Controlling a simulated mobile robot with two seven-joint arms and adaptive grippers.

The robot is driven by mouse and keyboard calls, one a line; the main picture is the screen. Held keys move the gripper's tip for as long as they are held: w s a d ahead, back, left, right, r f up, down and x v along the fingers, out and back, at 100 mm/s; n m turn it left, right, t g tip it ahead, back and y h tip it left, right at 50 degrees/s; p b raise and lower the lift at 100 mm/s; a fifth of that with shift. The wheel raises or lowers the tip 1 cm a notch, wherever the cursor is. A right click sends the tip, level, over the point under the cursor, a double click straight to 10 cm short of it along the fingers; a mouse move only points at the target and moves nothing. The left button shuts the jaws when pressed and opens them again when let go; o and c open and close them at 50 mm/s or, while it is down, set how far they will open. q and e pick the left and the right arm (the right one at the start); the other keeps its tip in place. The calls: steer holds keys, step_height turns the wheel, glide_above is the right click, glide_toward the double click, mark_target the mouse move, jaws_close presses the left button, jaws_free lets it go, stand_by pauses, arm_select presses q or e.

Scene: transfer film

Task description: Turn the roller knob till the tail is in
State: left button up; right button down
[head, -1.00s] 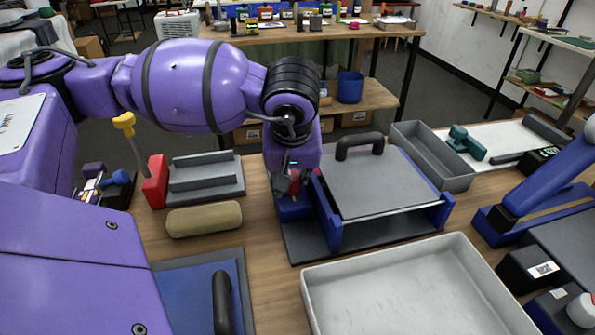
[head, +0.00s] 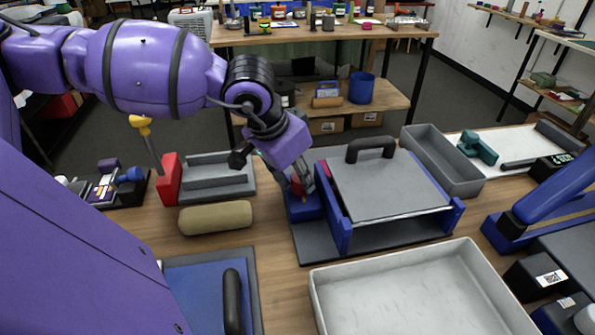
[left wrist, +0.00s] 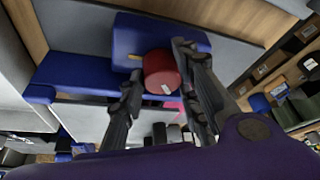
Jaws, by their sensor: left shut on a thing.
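The red roller knob (head: 297,187) is on a blue block (head: 303,208) at the left side of the roller device. The device has a blue frame (head: 342,222) and a grey top plate (head: 385,190) with a black handle (head: 370,147). My left gripper (head: 303,182) is shut on the knob, coming down at a tilt. In the left wrist view the knob (left wrist: 160,76) sits between the fingers. A small pink patch (left wrist: 172,106) shows beside it; I cannot tell whether it is the tail. My right gripper is out of view.
A white tray (head: 320,295) lies in front of the device. A grey bin (head: 443,165) is behind right. A blue lever arm (head: 550,190) rises at right.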

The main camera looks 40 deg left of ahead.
arm_select(q)
steer(key=shift+d+r+m+h+p, duration=0.15)
steer(key=shift+m+h+p, duration=0.2)
steer(key=shift+m, duration=0.35)
steer(key=shift+s+f+m, duration=0.15)
steer(key=shift+f+m, duration=0.05)
steer(key=shift+m, duration=0.1)
steer(key=o, duration=1)
steer(key=shift+d, duration=0.1)
steer(key=shift+s+a+r, duration=0.1)
steer(key=shift+a+r, duration=0.2)
steer(key=shift+r, duration=0.2)
steer(key=v, duration=1.1)
steer(key=shift+d, duration=0.1)
steer(key=shift+c, duration=0.4)
